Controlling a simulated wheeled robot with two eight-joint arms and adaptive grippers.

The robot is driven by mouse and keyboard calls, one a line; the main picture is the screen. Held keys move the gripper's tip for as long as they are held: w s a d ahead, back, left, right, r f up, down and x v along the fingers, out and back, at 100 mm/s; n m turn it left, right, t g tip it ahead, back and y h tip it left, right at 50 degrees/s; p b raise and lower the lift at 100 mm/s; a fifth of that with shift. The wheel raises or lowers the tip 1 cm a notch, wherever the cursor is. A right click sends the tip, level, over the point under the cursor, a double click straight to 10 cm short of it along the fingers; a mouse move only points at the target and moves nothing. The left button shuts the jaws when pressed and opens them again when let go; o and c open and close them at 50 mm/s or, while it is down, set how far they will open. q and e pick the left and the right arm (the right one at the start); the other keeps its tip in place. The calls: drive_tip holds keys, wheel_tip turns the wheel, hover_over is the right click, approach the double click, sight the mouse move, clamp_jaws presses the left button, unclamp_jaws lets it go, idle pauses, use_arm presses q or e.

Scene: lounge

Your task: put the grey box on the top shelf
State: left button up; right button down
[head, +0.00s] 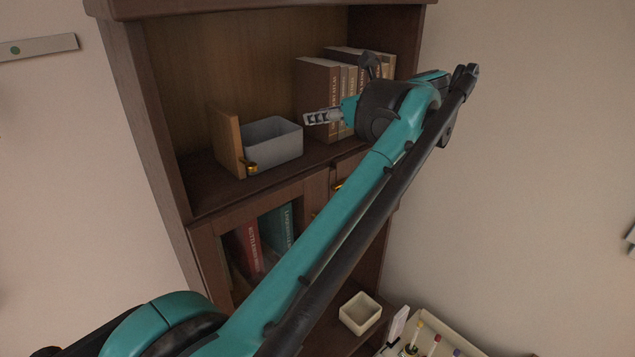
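The grey box (274,141) is an open-topped bin. It stands upright on the open shelf (205,188) of a dark wooden bookcase, above the lower doors. An upright wooden panel (226,138) with a brass knob is close against its left side. My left arm crosses the view from the lower left. My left gripper (322,117) is in front of the books, just right of the box and apart from it in the picture. The wrist hides part of it, and its finger opening does not show clearly. My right gripper is not in view.
Several brown books (320,85) stand at the right of the same shelf. A red book (250,247) and a teal book (277,228) are behind the lower door. A small cream box (360,312) and a pale tray (468,347) with small items are at the bottom.

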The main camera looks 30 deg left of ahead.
use_arm(q)
drive_tip(key=w+d+r+m+t+h, duration=0.1)
drive_tip(key=w+d+r+m+t, duration=0.15)
drive_tip(key=m+t, duration=0.45)
drive_tip(key=w+d+r+m+t+h, duration=0.15)
drive_tip(key=r+m+t, duration=0.25)
drive_tip(key=m, duration=0.4)
drive_tip(key=s+d+f+m+t+h, duration=0.1)
drive_tip(key=s+d+f+m+h, duration=0.2)
drive_tip(key=d+f+m+h, duration=0.5)
drive_tip(key=s+d+f+m+t+h, duration=0.1)
drive_tip(key=s+d+f+m+h, duration=0.25)
drive_tip(key=m, duration=0.95)
drive_tip(key=s+a+f+m+g, duration=0.1)
drive_tip(key=s+f+m+g, duration=0.2)
drive_tip(key=s+f, duration=0.3)
drive_tip(key=s+a+f+m+g+y, duration=0.1)
drive_tip(key=s+f+m+g, duration=0.3)
drive_tip(key=f, duration=1.2)
drive_tip(key=s+a+f+m+g, duration=0.2)
drive_tip(key=s+f+m+g, duration=0.2)
drive_tip(key=s+f, duration=0.6)
drive_tip(key=m, duration=0.2)
drive_tip(key=shift+a+f+m+y, duration=0.25)
drive_tip(key=shift+f+m+y, duration=0.05)
drive_tip(key=shift+f, duration=0.1)
drive_tip(key=shift+f, duration=0.1)
wheel_tip(320, 180, down, 32)
drive_tip(key=b, duration=3.2)
